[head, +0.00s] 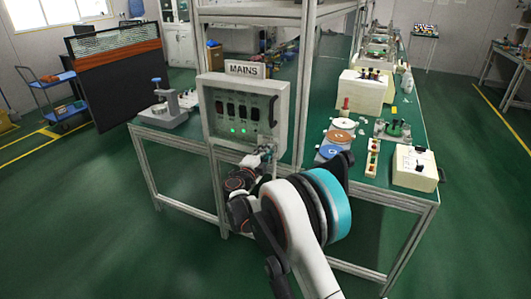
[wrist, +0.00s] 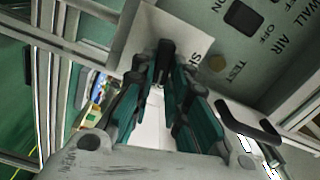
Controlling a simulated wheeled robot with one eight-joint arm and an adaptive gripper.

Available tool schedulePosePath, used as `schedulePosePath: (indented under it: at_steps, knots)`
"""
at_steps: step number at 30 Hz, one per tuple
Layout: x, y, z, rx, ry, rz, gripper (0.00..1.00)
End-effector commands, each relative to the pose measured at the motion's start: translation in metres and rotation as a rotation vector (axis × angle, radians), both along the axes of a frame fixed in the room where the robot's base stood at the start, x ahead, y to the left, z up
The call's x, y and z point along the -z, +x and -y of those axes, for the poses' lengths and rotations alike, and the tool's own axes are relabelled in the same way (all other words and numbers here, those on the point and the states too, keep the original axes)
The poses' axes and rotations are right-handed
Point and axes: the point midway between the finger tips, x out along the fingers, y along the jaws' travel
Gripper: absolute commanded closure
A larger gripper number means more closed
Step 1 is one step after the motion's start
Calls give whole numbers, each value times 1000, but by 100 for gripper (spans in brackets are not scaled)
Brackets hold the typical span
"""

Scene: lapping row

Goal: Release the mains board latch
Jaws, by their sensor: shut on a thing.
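The mains board (head: 243,112) is a grey box with a clear front cover, fixed to the bench frame under a MAINS sign (head: 244,69). Green lamps glow and dark switches show behind the cover. A black handle (head: 272,111) is on the cover's right side and shows in the wrist view (wrist: 248,122). My gripper (head: 266,152) is at the board's lower right corner. In the wrist view its teal and black fingers (wrist: 163,75) close on a small dark piece, seemingly the latch (wrist: 164,48), by a pale plate. The fingers hide most of it.
The green bench (head: 410,200) to the right carries discs, a cream box (head: 414,168) and a strip of coloured buttons (head: 372,158). A grey device (head: 163,115) stands left of the board. Frame posts (head: 303,90) rise close beside it. Floor in front is clear.

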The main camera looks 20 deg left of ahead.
Motion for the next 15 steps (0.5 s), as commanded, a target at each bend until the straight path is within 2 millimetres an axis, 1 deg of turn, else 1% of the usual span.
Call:
schedulePosePath:
  at_steps: [6,15]
  knots:
    - [2,0,1,1,128,9,100]
    - [3,0,1,1,213,16,100]
